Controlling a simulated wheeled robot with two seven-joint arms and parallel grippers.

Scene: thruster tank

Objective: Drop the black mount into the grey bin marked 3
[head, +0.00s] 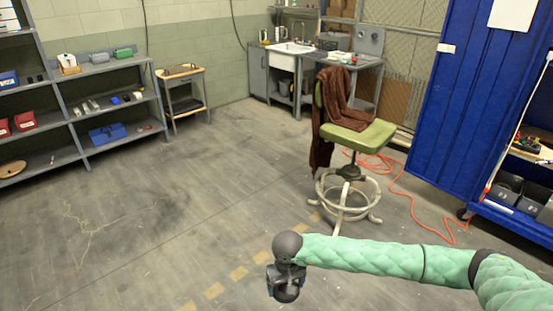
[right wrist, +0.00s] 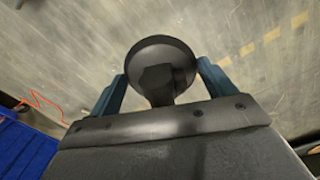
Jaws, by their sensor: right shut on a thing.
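My right gripper (head: 286,272) hangs at the end of my green arm in the lower part of the head view, above bare floor. In the right wrist view, the two blue fingers of my right gripper (right wrist: 163,78) are on either side of the black mount (right wrist: 162,52) and shut on it. The mount has a round dark disc and a narrower block between the fingers. In the head view the black mount (head: 286,292) shows below the gripper. Grey bins (head: 508,189) stand on the blue cart at the right edge; no number is readable on them. My left gripper is not in view.
A green chair (head: 358,140) with a brown cloth stands mid-room. An orange cable (head: 405,190) lies on the floor by the tall blue cabinet (head: 470,90). Grey shelves (head: 100,110) line the left wall. The floor at the left and centre is clear.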

